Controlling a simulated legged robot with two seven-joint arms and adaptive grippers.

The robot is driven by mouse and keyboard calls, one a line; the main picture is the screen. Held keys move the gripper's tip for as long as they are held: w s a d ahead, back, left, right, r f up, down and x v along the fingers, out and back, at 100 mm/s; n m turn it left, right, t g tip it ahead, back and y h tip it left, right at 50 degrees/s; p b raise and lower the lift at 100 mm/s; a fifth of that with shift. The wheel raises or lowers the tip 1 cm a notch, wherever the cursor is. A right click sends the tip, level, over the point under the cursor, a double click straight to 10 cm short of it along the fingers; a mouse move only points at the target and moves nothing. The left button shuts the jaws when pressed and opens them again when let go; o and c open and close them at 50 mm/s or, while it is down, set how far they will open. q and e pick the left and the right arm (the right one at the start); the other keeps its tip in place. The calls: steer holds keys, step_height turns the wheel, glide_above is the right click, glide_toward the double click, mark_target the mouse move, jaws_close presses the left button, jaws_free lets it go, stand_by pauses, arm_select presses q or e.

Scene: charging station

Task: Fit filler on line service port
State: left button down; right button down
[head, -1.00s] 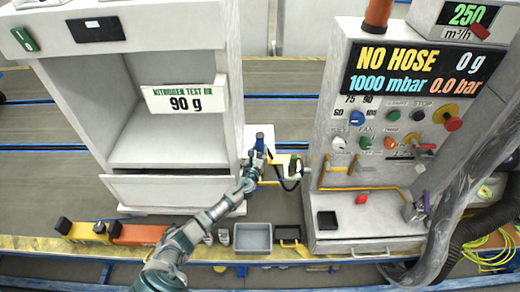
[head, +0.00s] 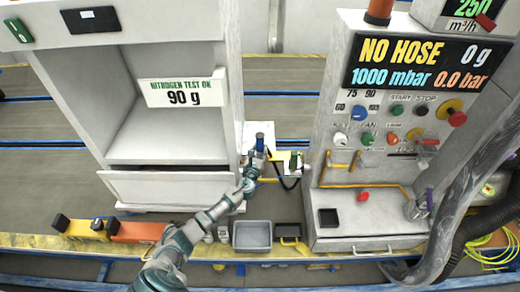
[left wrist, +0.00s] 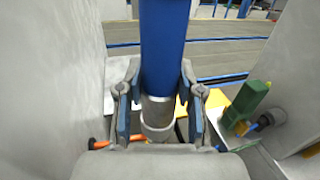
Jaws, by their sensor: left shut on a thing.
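My left gripper (head: 256,158) reaches into the gap between the white cabinet and the charging machine. It is shut on the filler, a blue cylinder (left wrist: 163,50) with a silver metal collar at its lower end. In the left wrist view the filler stands upright between the two fingers (left wrist: 163,110). In the head view the blue top of the filler (head: 260,138) shows above the gripper. The service port under the filler is hidden, so I cannot tell whether they touch. My right gripper is not in view.
The white cabinet (head: 170,185) stands left and the charging machine (head: 320,150) right, with displays reading NO HOSE. A green fitting (left wrist: 248,98) is right of the filler. A thick hose hangs at the right.

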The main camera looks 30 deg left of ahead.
arm_select(q)
steer(key=shift+f+b, duration=0.45)
steer(key=shift+f, duration=0.1)
steer(key=c, duration=0.7)
jaws_free()
steer(key=shift+o, duration=0.2)
steer(key=shift+s+f, duration=0.1)
steer(key=v, duration=1.2)
